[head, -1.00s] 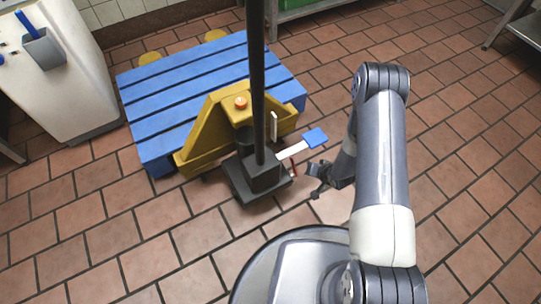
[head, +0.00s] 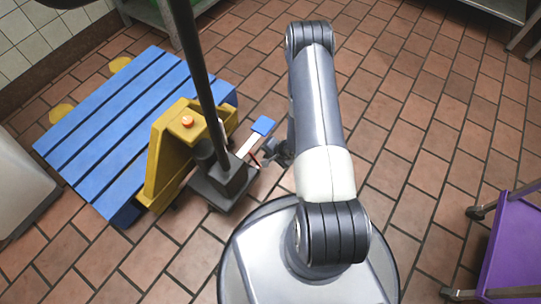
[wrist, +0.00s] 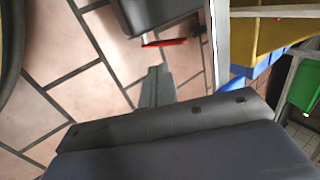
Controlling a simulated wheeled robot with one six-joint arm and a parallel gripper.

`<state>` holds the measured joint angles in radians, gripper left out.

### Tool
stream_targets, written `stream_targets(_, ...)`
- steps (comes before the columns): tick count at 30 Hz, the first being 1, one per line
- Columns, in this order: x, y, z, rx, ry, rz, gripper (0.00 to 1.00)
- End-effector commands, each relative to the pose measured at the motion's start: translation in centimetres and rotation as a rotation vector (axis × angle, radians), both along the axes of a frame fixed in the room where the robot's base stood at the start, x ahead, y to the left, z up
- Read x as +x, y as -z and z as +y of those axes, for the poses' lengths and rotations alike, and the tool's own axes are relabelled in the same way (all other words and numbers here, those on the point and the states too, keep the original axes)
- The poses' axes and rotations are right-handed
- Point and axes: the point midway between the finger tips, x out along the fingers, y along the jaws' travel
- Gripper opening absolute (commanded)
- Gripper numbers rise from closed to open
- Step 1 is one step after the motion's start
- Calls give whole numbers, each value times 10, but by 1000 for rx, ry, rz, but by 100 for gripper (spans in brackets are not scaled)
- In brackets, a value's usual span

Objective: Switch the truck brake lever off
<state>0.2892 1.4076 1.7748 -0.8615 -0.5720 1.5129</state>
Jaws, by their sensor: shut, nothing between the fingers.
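The yellow pallet truck (head: 170,145) has a dark base with an upright dark pole. A white lever with a blue pad (head: 263,125) sticks out from the base to the right. A small red lever (head: 254,158) sits low beside it; it also shows in the wrist view (wrist: 165,43), under a dark block. I cannot tell for sure which is the brake lever. My gripper (head: 270,154) is just right of the red lever, low over the floor. In the wrist view its fingers (wrist: 155,75) are shut and empty, pointing toward the red lever with a small visible gap.
A blue pallet (head: 110,125) lies under the truck at the left. The white lever's bar (wrist: 220,50) runs close to the right of my fingers. A purple cart (head: 510,245) stands at the lower right. The tiled floor (head: 410,140) is clear on the right.

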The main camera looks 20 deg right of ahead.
Motion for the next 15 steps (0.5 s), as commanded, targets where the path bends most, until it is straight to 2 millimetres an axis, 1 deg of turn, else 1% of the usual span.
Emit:
stream_targets(1, 5, 15, 4, 0, -4, 0, 0)
stream_targets(6, 20, 42, 15, -1, -5, -1, 0)
stream_targets(9, 32, 48, 23, -2, -5, -3, 0)
stream_targets(15, 43, 54, 32, -1, -2, -1, 0)
